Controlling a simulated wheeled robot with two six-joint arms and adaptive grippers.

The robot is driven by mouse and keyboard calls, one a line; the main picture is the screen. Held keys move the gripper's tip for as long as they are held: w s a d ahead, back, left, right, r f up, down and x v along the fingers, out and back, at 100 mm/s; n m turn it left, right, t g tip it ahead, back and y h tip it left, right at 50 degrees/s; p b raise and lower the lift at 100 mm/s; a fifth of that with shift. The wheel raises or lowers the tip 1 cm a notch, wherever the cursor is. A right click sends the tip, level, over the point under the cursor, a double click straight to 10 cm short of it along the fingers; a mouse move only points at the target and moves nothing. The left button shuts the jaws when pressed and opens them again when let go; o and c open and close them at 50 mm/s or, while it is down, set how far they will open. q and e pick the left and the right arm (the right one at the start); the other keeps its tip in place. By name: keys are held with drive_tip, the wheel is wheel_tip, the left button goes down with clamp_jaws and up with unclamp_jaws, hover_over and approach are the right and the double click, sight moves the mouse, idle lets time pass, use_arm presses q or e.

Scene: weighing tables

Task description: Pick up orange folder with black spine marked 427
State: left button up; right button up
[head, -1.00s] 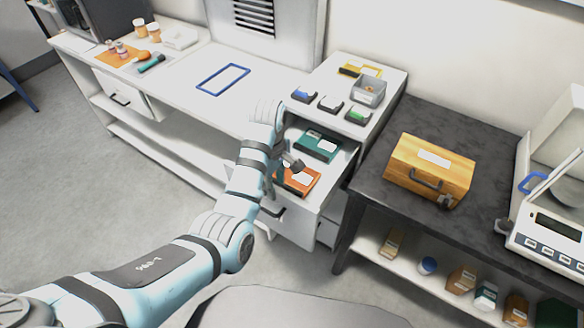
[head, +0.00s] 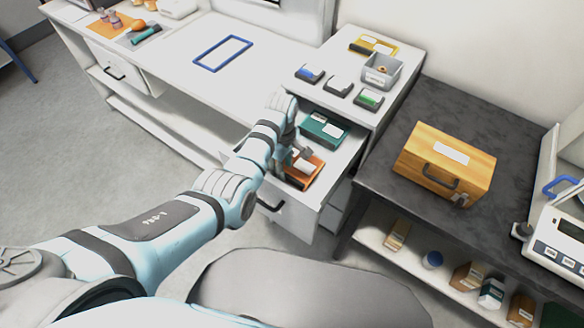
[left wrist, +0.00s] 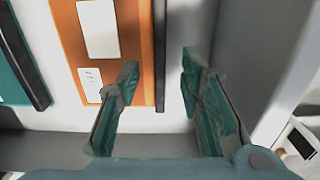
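The orange folder (head: 297,180) with white labels lies in the open drawer below the white cabinet top. In the left wrist view the orange folder (left wrist: 138,30) shows a black spine (left wrist: 160,50) along its right edge; the marks on its small label are too small to read. My left gripper (head: 302,157) is over the folder in the head view. In the left wrist view my left gripper (left wrist: 157,85) is open, with one finger over the orange cover and the other over the drawer floor, the spine showing between them. My right gripper is not in view.
A teal folder (head: 315,133) lies behind the orange one in the same drawer (head: 290,217). The drawer wall (left wrist: 235,60) is close to the right finger. A wooden box (head: 440,165) stands on the dark table (head: 395,193) at right.

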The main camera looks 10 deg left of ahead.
use_arm(q)
wheel_tip(320, 180, down, 3)
drive_tip(key=shift+w+r+b, duration=0.1)
drive_tip(key=shift+w+b, duration=0.05)
drive_tip(key=shift+b, duration=0.15)
drive_tip(key=shift+s+r, duration=0.15)
drive_tip(key=shift+s, duration=0.1)
drive_tip(key=shift+w, duration=0.1)
clamp_jaws()
